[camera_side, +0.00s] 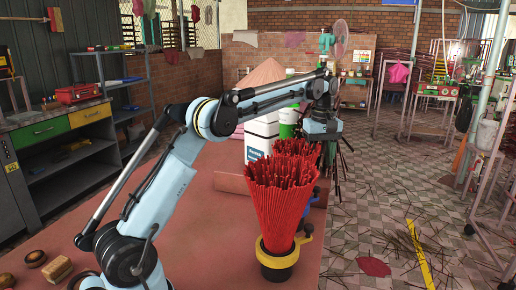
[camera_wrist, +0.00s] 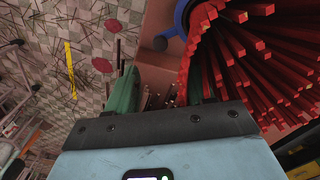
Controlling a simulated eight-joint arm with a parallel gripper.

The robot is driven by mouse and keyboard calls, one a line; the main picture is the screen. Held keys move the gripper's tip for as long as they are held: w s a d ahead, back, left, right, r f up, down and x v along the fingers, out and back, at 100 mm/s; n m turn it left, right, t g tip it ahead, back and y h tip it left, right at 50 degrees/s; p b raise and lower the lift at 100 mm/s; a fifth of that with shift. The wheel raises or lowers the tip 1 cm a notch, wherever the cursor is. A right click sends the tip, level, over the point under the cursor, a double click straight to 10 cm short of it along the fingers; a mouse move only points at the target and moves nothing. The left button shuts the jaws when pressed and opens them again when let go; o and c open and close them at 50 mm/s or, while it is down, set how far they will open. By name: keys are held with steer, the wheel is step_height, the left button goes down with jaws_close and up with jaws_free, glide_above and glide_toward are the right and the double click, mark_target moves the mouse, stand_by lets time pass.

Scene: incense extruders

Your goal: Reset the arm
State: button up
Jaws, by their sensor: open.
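My gripper (camera_side: 323,135) is at the end of my outstretched arm, right of centre in the side view, above the far part of the reddish table and behind the red stick bundles. In the wrist view its two green fingers (camera_wrist: 160,88) stand apart. I see nothing held between them. The fingertips are hard to make out in the side view.
A large bundle of red incense sticks (camera_side: 277,205) stands in a black and yellow holder (camera_side: 278,262) at the front of the table (camera_side: 215,225). Another bundle (camera_side: 297,148) stands behind it. A white container (camera_side: 262,137) is nearby. Loose sticks lie on the tiled floor (camera_side: 400,190).

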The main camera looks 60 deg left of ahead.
mark_target(316, 188)
step_height(316, 188, down, 8)
steer(key=shift+f, duration=0.1)
stand_by(0.4)
step_height(316, 188, up, 12)
step_height(316, 188, down, 12)
steer(key=shift+r, duration=0.1)
steer(key=s+d+m, duration=0.7)
steer(key=d+m, duration=0.1)
steer(key=m, duration=0.8)
steer(key=shift+s, duration=0.2)
stand_by(0.9)
steer(key=shift+w, duration=0.1)
stand_by(0.3)
